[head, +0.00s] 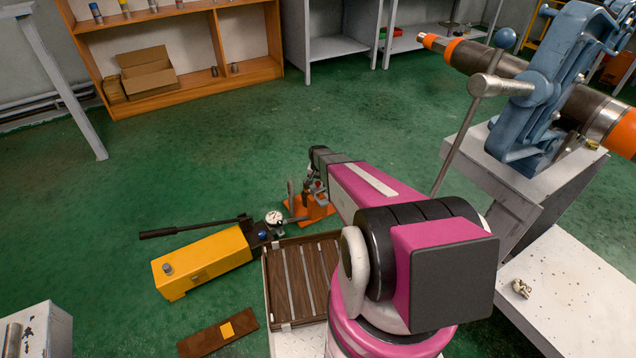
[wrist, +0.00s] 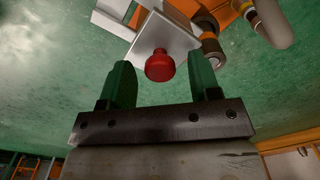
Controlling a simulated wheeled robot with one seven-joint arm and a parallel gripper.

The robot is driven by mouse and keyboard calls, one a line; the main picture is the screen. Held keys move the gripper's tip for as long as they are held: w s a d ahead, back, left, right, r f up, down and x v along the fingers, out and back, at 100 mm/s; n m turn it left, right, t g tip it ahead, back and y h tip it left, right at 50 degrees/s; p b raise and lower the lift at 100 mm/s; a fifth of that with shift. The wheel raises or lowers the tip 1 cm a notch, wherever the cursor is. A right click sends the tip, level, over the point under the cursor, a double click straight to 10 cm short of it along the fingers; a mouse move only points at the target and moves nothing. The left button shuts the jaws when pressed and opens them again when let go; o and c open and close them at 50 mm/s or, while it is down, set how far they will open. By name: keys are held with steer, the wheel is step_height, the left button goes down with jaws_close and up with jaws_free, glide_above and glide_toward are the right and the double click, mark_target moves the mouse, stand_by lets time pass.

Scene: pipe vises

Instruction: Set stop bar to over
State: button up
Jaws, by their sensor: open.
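My gripper (wrist: 161,85) is open, with its two green fingers apart in the wrist view. A red round knob (wrist: 160,66) on a pale metal plate (wrist: 172,34) shows between and beyond the fingertips; I cannot tell whether they touch it. No part is labelled as the stop bar, so I cannot say surely which it is. In the head view my gripper's end (head: 308,190) is small and partly hidden, close to an orange stand (head: 318,213) on the floor side of my arm. A blue vise (head: 545,85) holds a dark pipe with orange ends at right.
A yellow hand pump (head: 203,262) with a black lever and a gauge (head: 274,217) lies left of the stand. A slatted tray (head: 283,277) sits beside my arm. A white bench (head: 570,290) is at right. Open green floor lies behind.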

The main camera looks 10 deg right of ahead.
jaws_close()
steer(key=w+a, duration=0.1)
steer(key=w, duration=0.2)
steer(key=w+a, duration=0.1)
steer(key=w, duration=0.2)
steer(key=w+a, duration=0.1)
steer(key=w, duration=0.2)
steer(key=shift+w+a, duration=0.1)
steer(key=shift+w, duration=0.15)
steer(key=shift+w+a, duration=0.1)
steer(key=shift+w, duration=0.15)
jaws_free()
step_height(320, 180, up, 11)
